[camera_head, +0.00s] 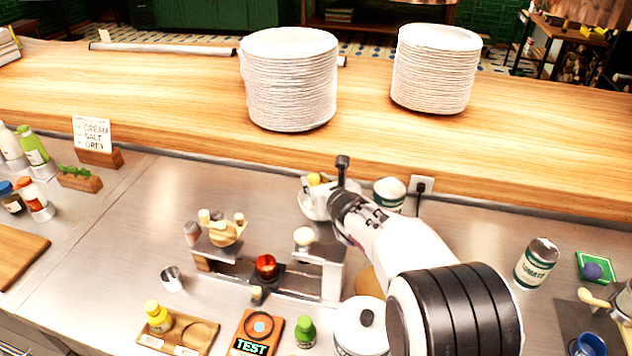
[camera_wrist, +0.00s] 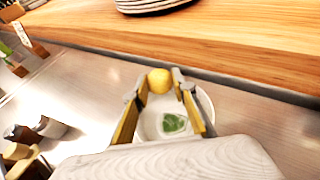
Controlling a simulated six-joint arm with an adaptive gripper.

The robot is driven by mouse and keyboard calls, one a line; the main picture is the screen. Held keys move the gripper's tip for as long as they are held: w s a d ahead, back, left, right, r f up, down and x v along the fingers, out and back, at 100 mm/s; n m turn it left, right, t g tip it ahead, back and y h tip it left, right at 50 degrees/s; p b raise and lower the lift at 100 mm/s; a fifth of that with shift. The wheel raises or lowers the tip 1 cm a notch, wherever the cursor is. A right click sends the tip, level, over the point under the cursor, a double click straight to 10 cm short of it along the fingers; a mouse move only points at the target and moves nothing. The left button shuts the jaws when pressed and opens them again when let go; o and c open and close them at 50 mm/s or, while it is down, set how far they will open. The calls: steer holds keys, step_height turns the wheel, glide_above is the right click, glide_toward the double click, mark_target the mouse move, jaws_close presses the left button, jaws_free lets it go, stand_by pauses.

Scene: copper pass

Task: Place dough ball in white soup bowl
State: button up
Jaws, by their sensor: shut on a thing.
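The dough ball (camera_wrist: 159,80) is a small yellow ball in the wrist view, held between the fingertips of my gripper (camera_wrist: 159,82). The white soup bowl (camera_wrist: 207,106) shows behind and between the fingers, with something green and leafy inside it. The ball overlaps the bowl's far rim in this view and seems to be above it; I cannot tell the exact height. In the head view my gripper (camera_head: 318,182) is over the bowl (camera_head: 312,211) near the counter's back edge. My wrist hides part of the bowl there.
A white-labelled can (camera_head: 389,193) stands just right of the bowl by a wall socket (camera_head: 422,184). A metal rack with small items (camera_head: 330,268) stands in front. Plate stacks (camera_head: 290,85) stand on the raised wooden ledge (camera_head: 190,95) behind. Bare steel counter lies to the left.

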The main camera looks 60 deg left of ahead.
steer(key=shift+f, duration=0.2)
steer(key=o, duration=1.1)
steer(key=shift+c, duration=0.2)
steer(key=shift+d+r, duration=0.1)
steer(key=shift+r, duration=0.2)
steer(key=v, duration=1.1)
steer(key=shift+d+r, duration=0.15)
steer(key=shift+d, duration=0.2)
steer(key=shift+s, duration=0.15)
